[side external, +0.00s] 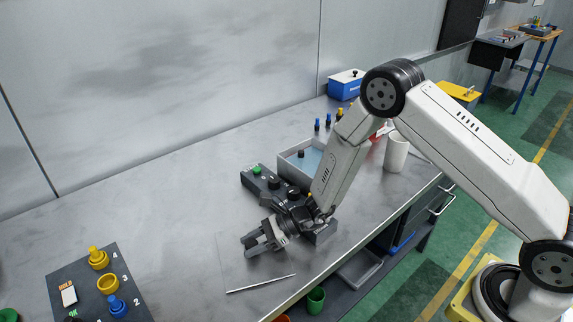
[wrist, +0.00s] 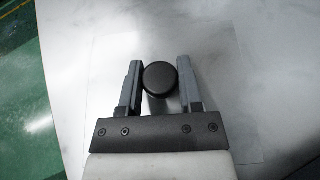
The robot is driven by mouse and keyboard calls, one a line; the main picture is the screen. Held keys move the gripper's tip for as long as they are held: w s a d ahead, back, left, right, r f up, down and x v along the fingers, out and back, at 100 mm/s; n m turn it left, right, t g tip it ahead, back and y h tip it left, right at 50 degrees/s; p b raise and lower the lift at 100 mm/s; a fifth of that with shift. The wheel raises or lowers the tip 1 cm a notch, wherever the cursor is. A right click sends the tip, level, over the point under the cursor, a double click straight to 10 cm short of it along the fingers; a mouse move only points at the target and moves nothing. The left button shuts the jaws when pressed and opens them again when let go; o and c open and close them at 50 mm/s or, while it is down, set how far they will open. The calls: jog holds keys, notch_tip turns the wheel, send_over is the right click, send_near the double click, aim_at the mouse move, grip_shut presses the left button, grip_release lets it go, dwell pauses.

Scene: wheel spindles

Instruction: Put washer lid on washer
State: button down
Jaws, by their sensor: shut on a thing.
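The washer lid is a clear, thin square plate (wrist: 215,60) with a round black knob (wrist: 160,78), seen in the wrist view. My gripper (wrist: 160,80) has its two grey fingers on either side of the knob and is shut on it. In the side view my gripper (side external: 260,243) is low over the front of the table, and the plate shows only as a faint outline around it. I cannot tell whether the plate touches the table. The washer looks to be the grey open-topped tub (side external: 287,171) with a blue inside, behind the gripper. A small dark object (side external: 301,153) shows in it.
A dark control box (side external: 262,184) with green and black knobs stands left of the tub. A white cup (side external: 396,153) stands to its right. A thin bright strip (side external: 262,284) lies near the front edge. A numbered dark board (side external: 75,280) is front left. The table's middle left is clear.

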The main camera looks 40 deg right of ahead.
jog(key=shift+f, duration=0.1)
jog(key=shift+c, duration=1.3)
grip_release()
jog(key=v, duration=1.2)
